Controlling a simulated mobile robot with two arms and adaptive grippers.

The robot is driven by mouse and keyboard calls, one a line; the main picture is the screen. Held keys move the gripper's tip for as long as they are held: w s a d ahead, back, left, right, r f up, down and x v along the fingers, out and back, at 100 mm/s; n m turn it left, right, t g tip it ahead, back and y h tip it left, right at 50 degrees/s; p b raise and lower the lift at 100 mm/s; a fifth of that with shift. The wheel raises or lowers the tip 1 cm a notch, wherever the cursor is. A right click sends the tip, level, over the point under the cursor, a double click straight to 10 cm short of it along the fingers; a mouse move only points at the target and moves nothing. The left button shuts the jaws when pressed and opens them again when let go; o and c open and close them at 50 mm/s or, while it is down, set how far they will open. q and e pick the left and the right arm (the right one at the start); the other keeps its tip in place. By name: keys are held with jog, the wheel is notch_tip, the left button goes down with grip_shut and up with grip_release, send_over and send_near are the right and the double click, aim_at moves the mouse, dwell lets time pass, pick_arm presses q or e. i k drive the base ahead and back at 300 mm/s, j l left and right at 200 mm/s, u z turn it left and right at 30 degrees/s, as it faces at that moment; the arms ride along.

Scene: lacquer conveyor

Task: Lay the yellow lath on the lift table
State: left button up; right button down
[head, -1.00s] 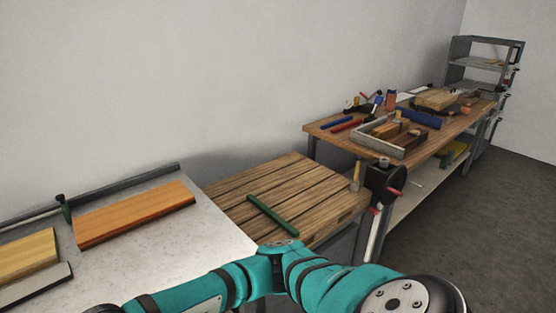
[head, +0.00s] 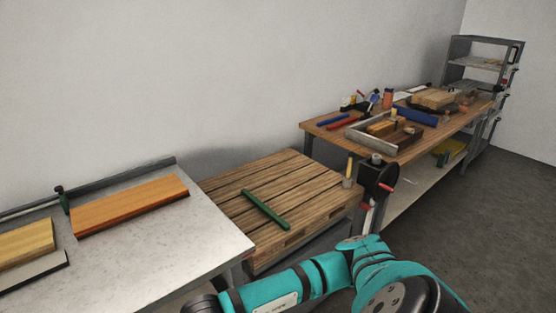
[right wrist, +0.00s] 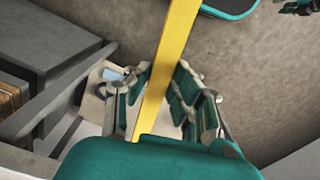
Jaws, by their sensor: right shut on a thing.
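The yellow lath (right wrist: 172,65) runs through the right wrist view from the top edge down between my right gripper's fingers (right wrist: 160,95). My right gripper is shut on it. Neither the lath nor the right gripper shows in the head view, where only a teal arm of mine crosses the bottom. The lift table (head: 315,182) has a slatted wooden top, and a green lath (head: 265,209) lies on it. A small teal and dark part at the top right of the right wrist view may be my left gripper (right wrist: 298,7); it is cut off.
A pale bench (head: 150,245) on the left carries an orange-brown board (head: 130,206) and a yellowish board (head: 25,243). A crank box (head: 378,178) stands at the lift table's right corner. Behind is a cluttered workbench (head: 315,132). The lift table is bare around the green lath.

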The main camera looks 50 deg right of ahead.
aim_at(303, 189)
jog(key=k+u, duration=0.25)
jog(key=u, duration=0.2)
jog(key=k+j+u, duration=0.15)
jog(key=u, duration=0.25)
jog(key=k+l+u, duration=0.2)
jog(key=l, duration=0.25)
jog(key=l+u, duration=0.2)
jog(key=l, duration=0.2)
jog(key=k+l+u, duration=0.45)
jog(key=l, duration=0.25)
jog(key=k+l, duration=0.25)
jog(key=l, duration=0.15)
jog(key=k+l, duration=0.2)
jog(key=l, duration=0.2)
jog(key=k+l, duration=0.25)
jog(key=l, duration=0.15)
jog(key=k+l, duration=0.2)
jog(key=l, duration=0.15)
jog(key=k+l, duration=0.25)
jog(key=l, duration=0.15)
jog(key=k+l, duration=0.2)
jog(key=l, duration=0.2)
jog(key=k+l+z, duration=0.1)
jog(key=l, duration=0.3)
jog(key=k+l, duration=0.2)
jog(key=l, duration=0.2)
jog(key=k+j+z, duration=0.05)
